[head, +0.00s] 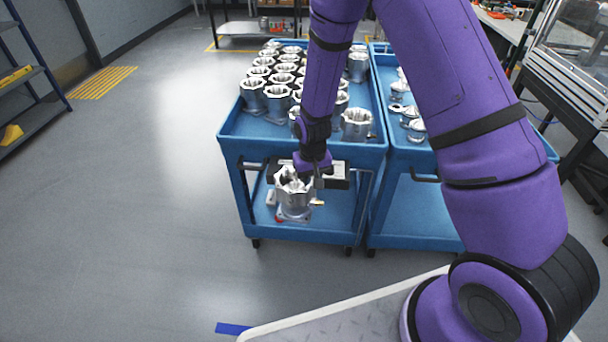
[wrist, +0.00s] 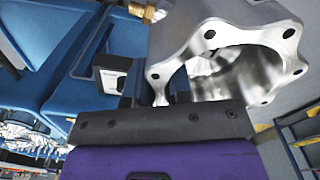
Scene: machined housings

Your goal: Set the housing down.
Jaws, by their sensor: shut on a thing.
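A silver machined housing (head: 294,194) hangs in front of the near side of the left blue cart (head: 300,150), below its top tray. My gripper (head: 311,178) is shut on the housing's wall near its rim. In the wrist view the housing (wrist: 225,60) fills the upper right, with its scalloped flange, bolt holes and hollow bore facing the camera. The gripper (wrist: 150,98) also shows there below it. A brass fitting sticks out from the housing's side. The housing's underside is clear of the floor in the head view.
The left cart's top holds several similar housings (head: 252,92) in rows. A second blue cart (head: 408,155) on the right holds several smaller metal parts (head: 412,128). Open grey floor (head: 150,200) lies to the left. A shelf rack (head: 30,90) stands at far left.

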